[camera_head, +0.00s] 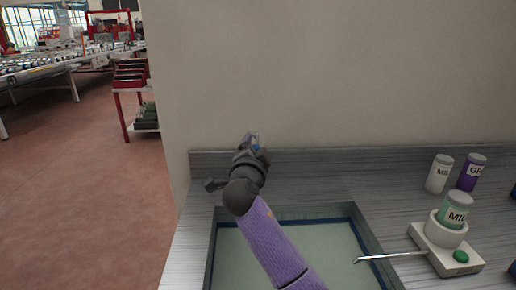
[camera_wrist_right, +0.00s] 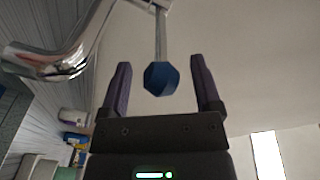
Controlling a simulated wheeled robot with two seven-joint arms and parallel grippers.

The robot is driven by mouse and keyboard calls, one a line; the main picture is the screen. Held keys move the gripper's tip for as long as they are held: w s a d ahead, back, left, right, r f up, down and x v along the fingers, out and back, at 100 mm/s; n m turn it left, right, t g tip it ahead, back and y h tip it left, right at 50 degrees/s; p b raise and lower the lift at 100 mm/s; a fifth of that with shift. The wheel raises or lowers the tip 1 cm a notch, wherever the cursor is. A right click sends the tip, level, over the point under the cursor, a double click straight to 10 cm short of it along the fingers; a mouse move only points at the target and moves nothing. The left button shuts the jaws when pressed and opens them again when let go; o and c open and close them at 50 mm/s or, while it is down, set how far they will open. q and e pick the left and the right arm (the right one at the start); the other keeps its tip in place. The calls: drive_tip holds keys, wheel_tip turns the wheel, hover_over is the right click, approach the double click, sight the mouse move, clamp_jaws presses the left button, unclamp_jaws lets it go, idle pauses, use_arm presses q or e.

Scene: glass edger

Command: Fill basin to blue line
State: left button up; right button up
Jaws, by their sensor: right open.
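The basin (camera_head: 372,243) is a rectangular sink in the grey counter, with a blue line (camera_head: 340,221) around its inner wall. Its inside shows a pale green-grey surface; I cannot tell how deep any water is. My right arm crosses over the basin and hides part of it. My right gripper (camera_head: 252,140) is beyond the basin's back edge, near the wall. In the right wrist view the right gripper (camera_wrist_right: 159,66) is open, with a blue faceted knob (camera_wrist_right: 161,78) on a metal stem between its fingers, apart from both. A chrome spout (camera_wrist_right: 48,62) is at the left. My left gripper is not in view.
Right of the basin, a white stand (camera_head: 447,258) holds a green-labelled jar (camera_head: 456,209), with a green button (camera_head: 461,256) and thin metal rod (camera_head: 392,256). A white jar (camera_head: 439,174) and purple jar (camera_head: 470,172) stand behind. The wall (camera_head: 330,80) closes off the counter's back.

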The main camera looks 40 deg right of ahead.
drive_tip(key=shift+x, duration=1.05)
clamp_jaws()
idle(0.5)
